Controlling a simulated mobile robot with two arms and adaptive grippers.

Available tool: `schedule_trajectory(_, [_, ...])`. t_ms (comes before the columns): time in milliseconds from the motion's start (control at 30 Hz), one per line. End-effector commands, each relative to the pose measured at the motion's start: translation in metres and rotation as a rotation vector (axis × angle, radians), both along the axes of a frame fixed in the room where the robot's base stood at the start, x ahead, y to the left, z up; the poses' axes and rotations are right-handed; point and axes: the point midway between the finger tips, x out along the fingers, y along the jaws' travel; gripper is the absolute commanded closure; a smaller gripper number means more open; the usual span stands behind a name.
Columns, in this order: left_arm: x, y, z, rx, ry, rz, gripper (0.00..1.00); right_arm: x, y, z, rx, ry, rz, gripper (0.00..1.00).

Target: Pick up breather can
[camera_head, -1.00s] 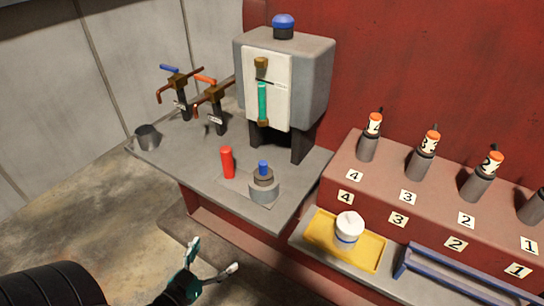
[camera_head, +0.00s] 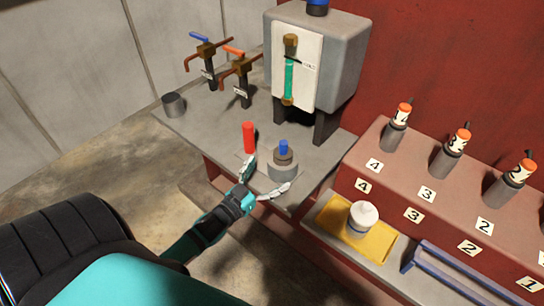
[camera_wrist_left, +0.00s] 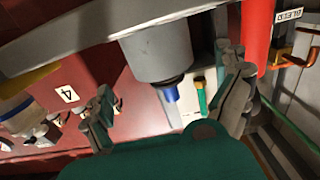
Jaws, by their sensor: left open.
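A grey cylinder with a darker stepped collar and a blue top, which I take for the breather can (camera_head: 283,167), stands upright on the grey shelf (camera_head: 205,125). My left gripper (camera_head: 264,178) is open and empty at the shelf's front edge, its two fingers spread on the near side of the can. In the left wrist view, which looks upside down, the can (camera_wrist_left: 163,52) shows between and beyond the open fingers (camera_wrist_left: 170,105). I cannot tell whether a finger touches it. My right gripper is not in view.
A red cylinder (camera_head: 249,137) stands close left of the can. Two valve taps (camera_head: 240,75), a grey cup (camera_head: 173,105) and a grey tank (camera_head: 340,65) are behind. A yellow tray (camera_head: 375,245) with a white jar (camera_head: 362,217) is at right, below numbered plugs.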

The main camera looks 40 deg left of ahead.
Motion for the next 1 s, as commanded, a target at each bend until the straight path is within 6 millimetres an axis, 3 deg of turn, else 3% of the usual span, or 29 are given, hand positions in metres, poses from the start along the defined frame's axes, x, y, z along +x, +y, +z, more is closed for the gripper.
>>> schedule_trajectory(400, [0.049, -0.003, -0.005, 0.0, 0.001, -0.001, 0.0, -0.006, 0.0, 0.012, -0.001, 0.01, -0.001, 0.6])
schedule_trajectory(700, [0.054, -0.003, -0.006, -0.001, 0.002, -0.001, 0.0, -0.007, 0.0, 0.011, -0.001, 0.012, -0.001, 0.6])
schedule_trajectory(1000, [0.053, -0.003, -0.006, -0.001, 0.002, -0.001, 0.38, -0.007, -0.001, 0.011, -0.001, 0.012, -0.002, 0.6])
